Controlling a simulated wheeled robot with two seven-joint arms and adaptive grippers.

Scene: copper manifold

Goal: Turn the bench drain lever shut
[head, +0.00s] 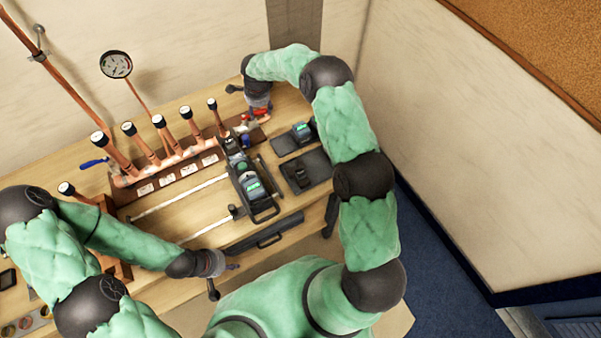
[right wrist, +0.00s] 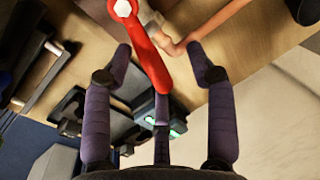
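The red drain lever (head: 262,112) is at the right end of the copper manifold (head: 165,160), partly hidden by my right gripper (head: 253,106). In the right wrist view the red lever (right wrist: 150,55) runs from its pale nut down between the spread fingers of my right gripper (right wrist: 158,50). The fingers are apart, with gaps showing on both sides of the lever. My left gripper (head: 224,277) is over the front edge of the bench, far from the lever, with its fingers spread and nothing in them.
A blue lever (head: 94,163) is at the manifold's left end. Several black-capped copper stubs and a round gauge (head: 116,64) stand along the back of the bench (head: 170,215). A black-and-green tool (head: 250,185) and dark trays (head: 306,172) lie right of centre.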

